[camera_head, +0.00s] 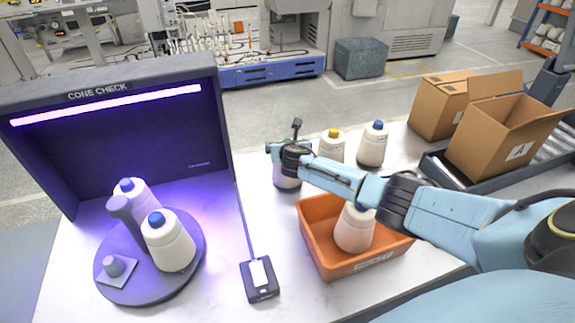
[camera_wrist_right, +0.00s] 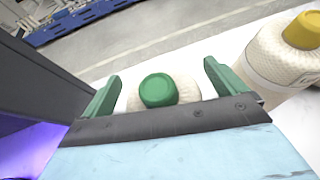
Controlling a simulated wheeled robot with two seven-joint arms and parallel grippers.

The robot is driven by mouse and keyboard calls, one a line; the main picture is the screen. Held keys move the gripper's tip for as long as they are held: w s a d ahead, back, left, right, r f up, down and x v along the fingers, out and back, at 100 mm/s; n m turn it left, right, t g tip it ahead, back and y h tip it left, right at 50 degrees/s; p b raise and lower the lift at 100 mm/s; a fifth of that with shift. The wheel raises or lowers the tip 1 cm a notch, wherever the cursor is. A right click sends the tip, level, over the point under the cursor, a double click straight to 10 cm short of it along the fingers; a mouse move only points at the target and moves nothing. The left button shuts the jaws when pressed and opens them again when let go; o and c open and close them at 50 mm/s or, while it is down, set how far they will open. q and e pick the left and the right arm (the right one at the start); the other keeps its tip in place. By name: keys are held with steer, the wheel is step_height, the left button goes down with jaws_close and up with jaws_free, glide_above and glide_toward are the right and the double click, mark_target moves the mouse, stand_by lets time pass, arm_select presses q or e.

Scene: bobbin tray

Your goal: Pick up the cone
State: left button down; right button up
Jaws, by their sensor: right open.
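My right gripper (camera_head: 284,152) reaches in from the right and stands over a white cone (camera_head: 287,181) on the table, just left of the other standing cones. In the right wrist view this cone (camera_wrist_right: 186,88) has a green top and lies between the two green fingers of my open gripper (camera_wrist_right: 164,84). Gaps show beside it, so the fingers are not closed on it. In the head view its top is hidden by the gripper. A yellow-topped cone (camera_head: 331,149) stands to its right, also seen in the wrist view (camera_wrist_right: 275,62). My left gripper is not in view.
A blue-topped cone (camera_head: 372,149) stands further right. An orange bin (camera_head: 318,243) holding a cone (camera_head: 355,232) sits under my right forearm. The dark check booth (camera_head: 130,135) has a turntable (camera_head: 150,288) with two blue-topped cones. A small black box (camera_head: 262,291) lies in front.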

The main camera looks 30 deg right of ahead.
steer(key=c, duration=1.7)
steer(key=shift+o, duration=0.2)
step_height(320, 180, up, 10)
steer(key=shift+r+p, duration=0.1)
steer(key=shift+p, duration=1.1)
step_height(320, 180, up, 20)
steer(key=p, duration=0.6)
